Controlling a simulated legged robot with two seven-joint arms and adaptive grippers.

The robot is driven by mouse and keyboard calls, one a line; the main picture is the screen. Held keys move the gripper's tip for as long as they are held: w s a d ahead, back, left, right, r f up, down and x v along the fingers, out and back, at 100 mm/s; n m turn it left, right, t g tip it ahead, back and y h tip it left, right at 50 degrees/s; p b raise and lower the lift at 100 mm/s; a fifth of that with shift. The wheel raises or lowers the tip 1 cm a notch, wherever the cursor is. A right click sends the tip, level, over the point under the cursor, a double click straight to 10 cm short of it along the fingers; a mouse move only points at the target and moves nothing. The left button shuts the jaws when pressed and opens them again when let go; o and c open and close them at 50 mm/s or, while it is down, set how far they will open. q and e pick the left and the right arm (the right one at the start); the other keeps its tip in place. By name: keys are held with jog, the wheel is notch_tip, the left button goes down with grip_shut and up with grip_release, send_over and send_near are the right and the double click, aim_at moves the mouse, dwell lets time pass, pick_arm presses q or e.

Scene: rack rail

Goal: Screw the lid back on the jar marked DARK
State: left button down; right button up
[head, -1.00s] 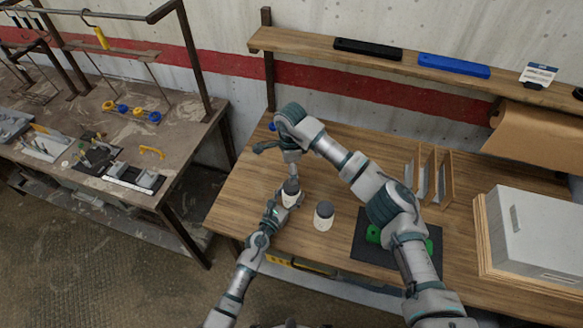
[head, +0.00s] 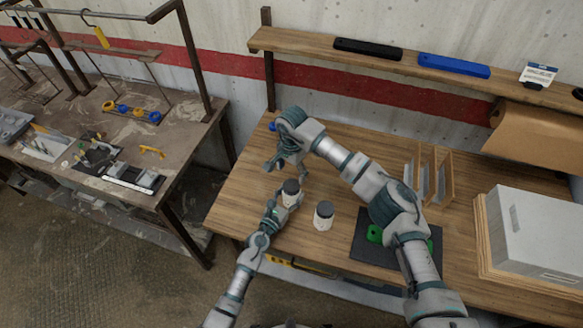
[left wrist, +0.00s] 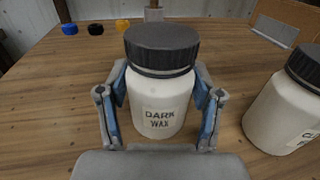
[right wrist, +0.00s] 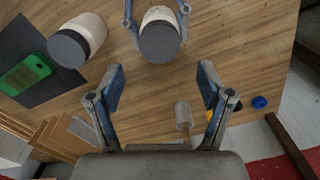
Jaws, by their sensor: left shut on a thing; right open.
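The jar marked DARK WAX (left wrist: 160,108) is white and upright on the wooden bench, with a dark grey lid (left wrist: 161,48) sitting on its top. How tightly the lid is screwed cannot be told. My left gripper (left wrist: 160,112) is shut on the jar's body, one finger on each side. In the head view the jar's lid (head: 291,185) shows above my left gripper (head: 286,199). My right gripper (right wrist: 161,78) is open and empty, above the bench and apart from the lid (right wrist: 159,42). It also shows in the head view (head: 287,169).
A second white jar with a dark lid (head: 324,214) stands to the right; its label is partly cut off. A dark mat (head: 368,250) with a green item (head: 374,234), wooden dividers (head: 430,174) and a grey box (head: 535,235) are farther right. Small coloured pieces lie near the back-left corner.

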aim_at(291, 185)
notch_tip(291, 185, down, 7)
jog(key=shift+r, duration=0.1)
jog(key=shift+c, duration=0.3)
